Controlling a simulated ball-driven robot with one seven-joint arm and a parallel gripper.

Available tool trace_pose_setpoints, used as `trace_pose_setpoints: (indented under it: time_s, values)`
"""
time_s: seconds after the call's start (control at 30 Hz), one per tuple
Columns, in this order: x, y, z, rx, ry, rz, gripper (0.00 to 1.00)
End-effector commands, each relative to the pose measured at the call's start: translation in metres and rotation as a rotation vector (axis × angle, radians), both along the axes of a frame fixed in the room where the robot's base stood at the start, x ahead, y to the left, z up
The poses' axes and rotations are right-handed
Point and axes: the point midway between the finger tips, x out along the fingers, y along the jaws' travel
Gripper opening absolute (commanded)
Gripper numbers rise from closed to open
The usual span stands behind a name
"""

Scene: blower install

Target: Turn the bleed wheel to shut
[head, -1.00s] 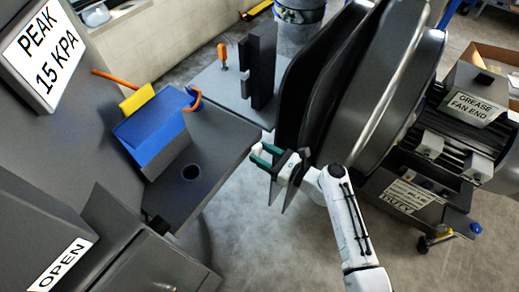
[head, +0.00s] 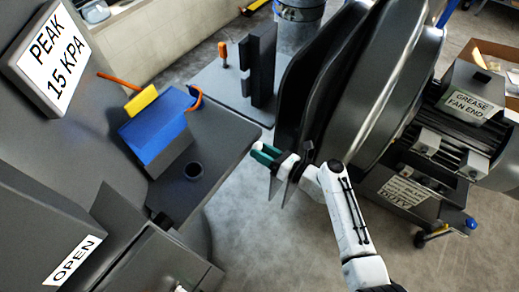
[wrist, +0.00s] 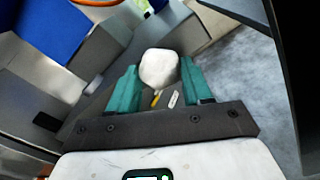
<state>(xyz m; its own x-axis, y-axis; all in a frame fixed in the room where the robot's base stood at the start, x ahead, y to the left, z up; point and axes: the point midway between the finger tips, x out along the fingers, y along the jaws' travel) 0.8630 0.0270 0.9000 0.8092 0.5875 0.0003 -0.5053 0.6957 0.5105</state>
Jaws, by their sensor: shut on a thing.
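My gripper (head: 265,154) has teal fingers and is off the right edge of the grey bench, in front of the large dark blower discs. In the wrist view my gripper (wrist: 160,85) is shut on a rounded white piece (wrist: 159,68) between its fingertips. A small yellow piece and a pale tag show just below it. The fingers mostly hide the white piece in the head view. I cannot pick out the bleed wheel with certainty.
A PEAK 15 KPA sign (head: 48,57) is at the upper left. The blower (head: 375,75) and motor stand right. Floor shows below my gripper.

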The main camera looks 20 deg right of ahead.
Motion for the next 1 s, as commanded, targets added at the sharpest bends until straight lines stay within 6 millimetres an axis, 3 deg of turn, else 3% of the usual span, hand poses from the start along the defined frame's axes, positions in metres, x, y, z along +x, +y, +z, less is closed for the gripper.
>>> trace_pose_setpoints:
  time_s: [0.2,0.53,0.8,1.0]
  values:
    - [-0.0013,0.0008,-0.0016,0.130,0.098,0.002,0.18]
    - [-0.0013,0.0008,-0.0017,0.148,0.111,0.002,0.18]
    - [-0.0014,0.0015,-0.0017,0.381,0.282,0.003,0.18]
    - [-0.0016,0.0013,-0.0017,0.459,0.338,0.003,0.18]
